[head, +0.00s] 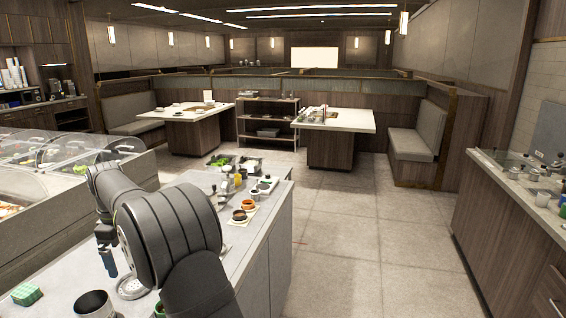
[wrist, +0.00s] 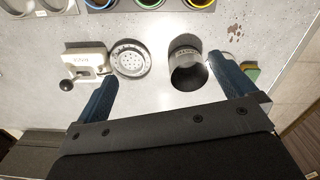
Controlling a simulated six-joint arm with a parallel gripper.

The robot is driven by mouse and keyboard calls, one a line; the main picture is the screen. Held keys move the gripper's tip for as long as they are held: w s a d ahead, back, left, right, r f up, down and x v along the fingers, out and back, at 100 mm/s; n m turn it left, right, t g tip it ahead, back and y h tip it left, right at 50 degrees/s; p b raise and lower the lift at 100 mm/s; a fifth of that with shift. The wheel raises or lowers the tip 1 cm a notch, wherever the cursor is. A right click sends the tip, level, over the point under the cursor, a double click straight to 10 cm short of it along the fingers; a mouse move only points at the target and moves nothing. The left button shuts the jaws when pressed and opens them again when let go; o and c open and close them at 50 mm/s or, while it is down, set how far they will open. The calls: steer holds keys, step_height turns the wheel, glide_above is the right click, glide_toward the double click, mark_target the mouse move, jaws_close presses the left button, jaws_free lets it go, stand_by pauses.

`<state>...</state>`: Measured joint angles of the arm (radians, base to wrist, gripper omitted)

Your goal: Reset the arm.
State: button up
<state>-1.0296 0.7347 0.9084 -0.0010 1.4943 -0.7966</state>
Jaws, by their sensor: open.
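My gripper (wrist: 168,90) is open, seen in the wrist view with its two blue fingers spread wide and nothing between them at the tips. It hangs over the grey counter (wrist: 140,25). Beyond the fingertips a dark round container (wrist: 187,72) and a round perforated metal piece (wrist: 130,60) stand on the counter.
A white device with a black knob (wrist: 87,65) stands left of the perforated piece. Coloured-rim bowls (wrist: 150,3) line the far edge. A green patterned box (head: 26,293) sits at lower left in the head view. Sauce bowls (head: 240,215) stand right of my arm. The aisle floor (head: 370,240) is clear.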

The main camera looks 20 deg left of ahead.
steer(key=s+a+f, duration=0.2)
steer(key=a+f, duration=0.1)
steer(key=s+a+f, duration=0.2)
steer(key=a+f, duration=0.1)
steer(key=f, duration=0.1)
steer(key=s+a+f, duration=0.2)
steer(key=a+f, duration=0.1)
steer(key=f, duration=0.1)
steer(key=shift+s+a, duration=0.2)
steer(key=shift+s, duration=0.2)
